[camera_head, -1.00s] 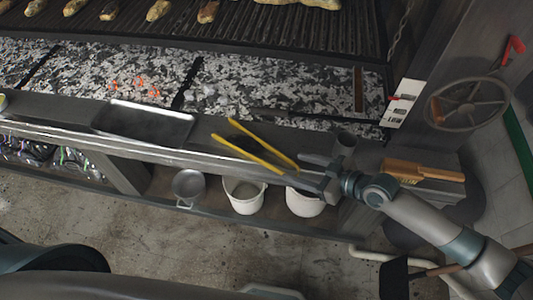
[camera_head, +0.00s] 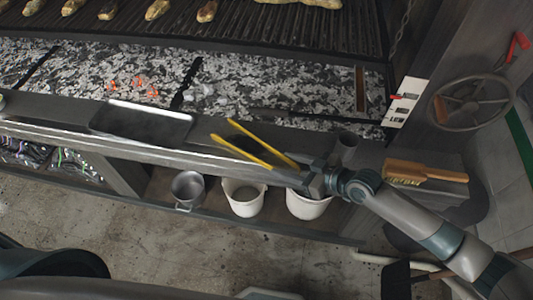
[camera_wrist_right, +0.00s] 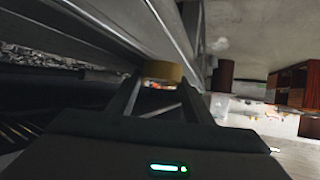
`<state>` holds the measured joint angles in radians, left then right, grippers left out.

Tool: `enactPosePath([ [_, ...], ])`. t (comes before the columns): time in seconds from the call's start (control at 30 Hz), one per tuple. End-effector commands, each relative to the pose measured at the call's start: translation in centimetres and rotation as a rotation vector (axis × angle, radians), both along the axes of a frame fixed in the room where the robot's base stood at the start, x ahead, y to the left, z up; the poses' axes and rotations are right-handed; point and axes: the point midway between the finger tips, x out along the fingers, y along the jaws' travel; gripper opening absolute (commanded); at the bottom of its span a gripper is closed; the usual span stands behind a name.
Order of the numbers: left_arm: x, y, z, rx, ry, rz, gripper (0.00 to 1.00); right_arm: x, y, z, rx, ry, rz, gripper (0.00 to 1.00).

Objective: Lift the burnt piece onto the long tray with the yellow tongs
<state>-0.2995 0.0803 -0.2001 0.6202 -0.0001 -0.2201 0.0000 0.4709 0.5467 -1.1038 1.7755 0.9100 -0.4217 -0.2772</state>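The yellow tongs (camera_head: 258,148) lie on the ledge in front of the grill, their two arms spread toward the left. My right gripper (camera_head: 290,168) is at their right end, fingers apart on either side of it. In the right wrist view a tan-yellow band, apparently the tongs' end (camera_wrist_right: 163,70), shows between the fingertips; contact is unclear. The long dark metal tray (camera_head: 143,122) is empty on the ledge, left of the tongs. Several food pieces lie on the grate; one (camera_head: 207,11) has dark patches, but I cannot tell surely which is burnt. My left gripper is not in view.
The ember bed (camera_head: 265,85) lies behind the ledge, below the grill grate (camera_head: 290,35). A wooden brush (camera_head: 425,172) lies right of my right gripper, with a handwheel (camera_head: 473,102) beyond. White buckets (camera_head: 243,198) and a metal pot (camera_head: 187,187) stand below the ledge.

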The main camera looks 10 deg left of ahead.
Motion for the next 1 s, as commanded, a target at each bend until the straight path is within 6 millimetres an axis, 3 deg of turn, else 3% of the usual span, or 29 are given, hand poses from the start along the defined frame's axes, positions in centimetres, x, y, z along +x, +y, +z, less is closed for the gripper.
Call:
enactPosePath([
  [0.37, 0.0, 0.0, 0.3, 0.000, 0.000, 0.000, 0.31, 0.0, 0.0, 0.4, 0.002, -0.001, -0.001, 0.39],
  [1.0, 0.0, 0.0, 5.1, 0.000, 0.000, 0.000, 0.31, 0.0, 0.0, 6.5, 0.001, -0.001, 0.000, 0.39],
])
